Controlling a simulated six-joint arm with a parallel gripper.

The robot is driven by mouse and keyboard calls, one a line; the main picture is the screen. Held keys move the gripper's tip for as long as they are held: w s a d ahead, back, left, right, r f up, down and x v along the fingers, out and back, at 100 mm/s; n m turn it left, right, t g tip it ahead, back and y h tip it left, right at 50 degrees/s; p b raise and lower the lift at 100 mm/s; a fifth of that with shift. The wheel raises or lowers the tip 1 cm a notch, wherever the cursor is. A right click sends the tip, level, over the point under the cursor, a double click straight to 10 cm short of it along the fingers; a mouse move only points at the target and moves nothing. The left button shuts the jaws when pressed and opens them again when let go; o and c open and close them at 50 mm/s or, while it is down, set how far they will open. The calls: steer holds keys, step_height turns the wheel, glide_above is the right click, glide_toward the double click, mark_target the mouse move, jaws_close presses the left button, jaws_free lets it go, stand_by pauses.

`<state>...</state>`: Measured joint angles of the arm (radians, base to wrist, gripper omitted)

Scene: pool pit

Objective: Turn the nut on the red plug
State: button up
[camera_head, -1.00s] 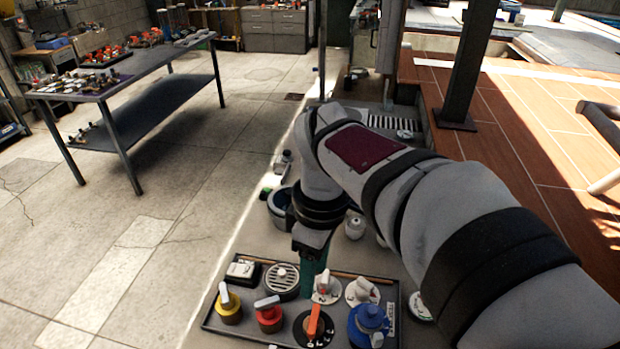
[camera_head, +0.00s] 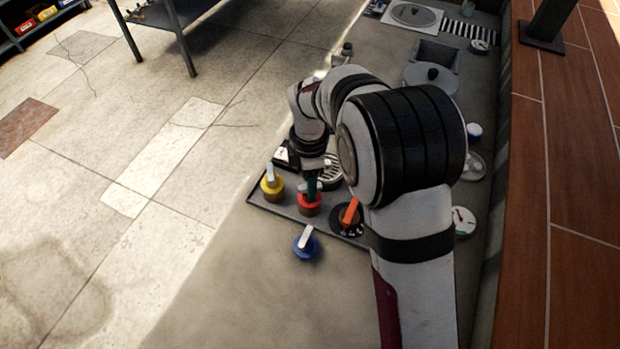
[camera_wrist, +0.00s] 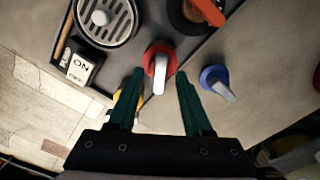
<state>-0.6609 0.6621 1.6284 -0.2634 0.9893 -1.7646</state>
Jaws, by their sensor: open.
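The red plug (camera_wrist: 160,60) has a round red body and a white bar-shaped handle on top. In the wrist view it lies between the fingertips of my gripper (camera_wrist: 160,72). The teal fingers are apart, one on each side, with visible space around the handle. In the head view the red plug (camera_head: 309,204) stands near the tray's front edge, and my gripper (camera_head: 312,184) points down over it from behind. My wrist and fingers partly cover its top there. I cannot tell whether either finger touches it.
A yellow plug (camera_head: 272,183) stands left of the red one, and an orange-handled dial (camera_head: 348,216) right of it. A blue plug (camera_head: 306,244) stands outside the tray (camera_head: 258,204), in front. A round drain grate (camera_wrist: 105,20) and a white switch (camera_wrist: 82,66) are close by.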

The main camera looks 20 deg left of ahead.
steer(key=shift+f, duration=0.1)
jaws_close()
steer(key=shift+m, duration=0.3)
